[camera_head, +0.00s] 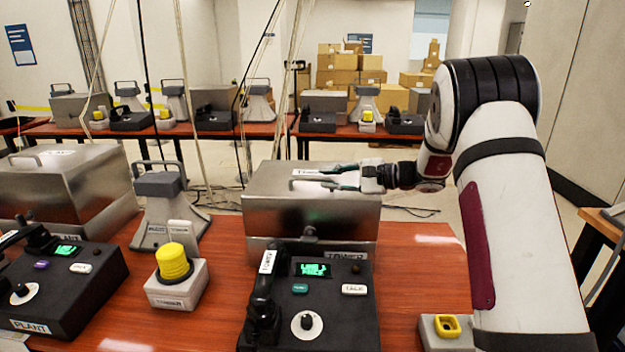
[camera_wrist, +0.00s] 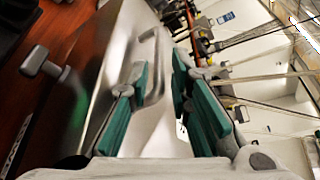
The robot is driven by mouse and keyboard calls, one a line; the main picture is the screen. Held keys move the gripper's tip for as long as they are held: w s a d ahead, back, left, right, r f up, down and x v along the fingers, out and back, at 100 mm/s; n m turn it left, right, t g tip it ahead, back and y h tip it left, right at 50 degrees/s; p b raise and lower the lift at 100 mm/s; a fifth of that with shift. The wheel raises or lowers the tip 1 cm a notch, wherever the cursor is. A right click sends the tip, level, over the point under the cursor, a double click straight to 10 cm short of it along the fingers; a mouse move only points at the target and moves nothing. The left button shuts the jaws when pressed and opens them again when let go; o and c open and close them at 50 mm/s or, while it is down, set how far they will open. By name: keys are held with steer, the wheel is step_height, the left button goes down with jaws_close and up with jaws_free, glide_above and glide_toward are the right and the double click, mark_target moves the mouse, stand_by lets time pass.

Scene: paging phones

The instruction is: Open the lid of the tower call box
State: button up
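The tower call box (camera_head: 310,215) is a silver metal box with a TOWER label low on its front, behind the black tower phone. Its lid looks shut, with a small dark knob on the front. My gripper (camera_head: 330,177) reaches in from the right just over the lid top, fingers pointing left. In the wrist view my gripper (camera_wrist: 160,66) has its green-padded fingers apart. A grey bar handle (camera_wrist: 150,45) on the box (camera_wrist: 112,50) shows at and beyond the fingertips; contact cannot be told. In the head view the handle is partly hidden by the fingers.
The black tower phone (camera_head: 310,290) stands right before the box. A yellow button unit (camera_head: 174,265), a grey handled stand (camera_head: 160,205), another silver box (camera_head: 60,190) and the plant phone (camera_head: 60,285) are to the left. A yellow-topped unit (camera_head: 446,330) is at front right.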

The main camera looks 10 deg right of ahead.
mark_target(318, 179)
steer(key=x, duration=0.5)
steer(key=shift+w+a+f, duration=0.1)
steer(key=shift+w+a, duration=0.05)
steer(key=shift+a, duration=0.15)
steer(key=shift+c, duration=0.3)
jaws_close()
